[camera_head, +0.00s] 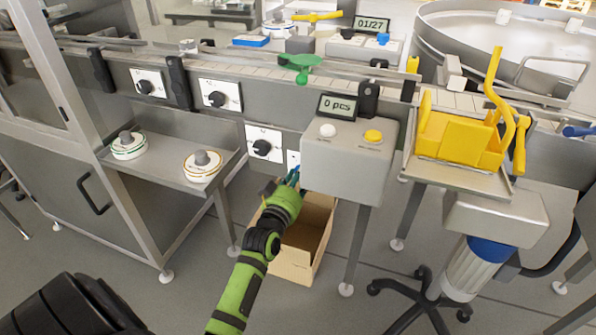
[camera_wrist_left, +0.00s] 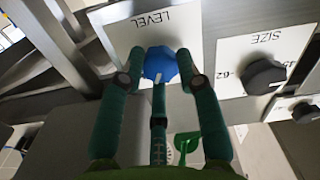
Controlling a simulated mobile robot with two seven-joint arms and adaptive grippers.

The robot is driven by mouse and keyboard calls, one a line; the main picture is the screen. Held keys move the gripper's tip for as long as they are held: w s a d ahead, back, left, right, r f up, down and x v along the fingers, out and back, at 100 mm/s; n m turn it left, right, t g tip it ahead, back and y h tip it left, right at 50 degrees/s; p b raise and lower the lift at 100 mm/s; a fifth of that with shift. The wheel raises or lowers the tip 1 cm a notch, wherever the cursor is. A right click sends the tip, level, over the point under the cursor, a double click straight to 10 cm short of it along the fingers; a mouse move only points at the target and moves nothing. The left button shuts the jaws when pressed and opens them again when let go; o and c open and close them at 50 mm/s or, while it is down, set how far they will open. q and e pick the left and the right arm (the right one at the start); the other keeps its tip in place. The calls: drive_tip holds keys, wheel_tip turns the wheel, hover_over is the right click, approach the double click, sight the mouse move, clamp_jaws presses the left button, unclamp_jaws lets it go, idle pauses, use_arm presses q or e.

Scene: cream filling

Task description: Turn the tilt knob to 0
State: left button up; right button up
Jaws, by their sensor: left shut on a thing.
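My left gripper (camera_head: 291,178) reaches up to a white panel at the left side of the grey control box. The panel (camera_wrist_left: 125,22) behind that knob reads LEVEL. Beside it is a black knob (camera_wrist_left: 265,75) on a panel marked SIZE. No label reading tilt is legible. The head view shows several black dials, among them one upper left (camera_head: 145,87), one upper middle (camera_head: 217,99) and one lower (camera_head: 261,147). My right gripper is not in view.
The grey control box (camera_head: 340,180) with a display reading "0 pcs" stands right of the gripper. An open cardboard box (camera_head: 290,265) is on the floor below. A shelf (camera_head: 165,165) with two round weights is at left. A yellow holder (camera_head: 455,140) is at right.

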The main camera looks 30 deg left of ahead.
use_arm(q)
drive_tip(key=shift+d+f+n+p, duration=0.15)
drive_tip(key=shift+n+p, duration=1.4)
drive_tip(key=shift+n, duration=1.05)
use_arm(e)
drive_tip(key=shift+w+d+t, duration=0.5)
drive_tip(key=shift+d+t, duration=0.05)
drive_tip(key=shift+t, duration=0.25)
use_arm(q)
drive_tip(key=o, duration=1.1)
drive_tip(key=shift+w, duration=0.1)
drive_tip(key=shift+o, duration=0.2)
drive_tip(key=v, duration=1.2)
